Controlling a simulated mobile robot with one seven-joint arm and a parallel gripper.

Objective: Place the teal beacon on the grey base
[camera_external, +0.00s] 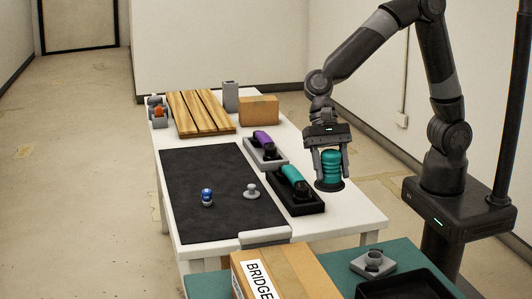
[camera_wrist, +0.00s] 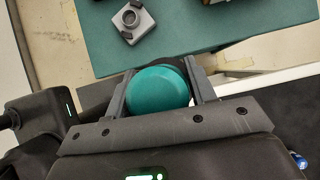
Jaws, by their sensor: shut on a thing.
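The teal beacon (camera_external: 330,166) is a ribbed teal cylinder with a dark round foot. My gripper (camera_external: 331,165) is shut on it and holds it upright near the right edge of the white table; I cannot tell how far above the table it is. In the wrist view the beacon (camera_wrist: 158,90) shows as a teal dome between the fingers of my gripper (camera_wrist: 158,88). The grey base (camera_external: 373,263) is a square block with a raised ring on the teal table, apart from the beacon. It also shows at the top of the wrist view (camera_wrist: 131,20).
A teal phone (camera_external: 296,181) in a black cradle and a purple phone (camera_external: 264,142) in a grey cradle stand beside the dark mat (camera_external: 200,165). A cardboard box (camera_external: 285,268) and a black tray (camera_external: 405,285) flank the base. A blue item (camera_external: 207,197) stands on the mat.

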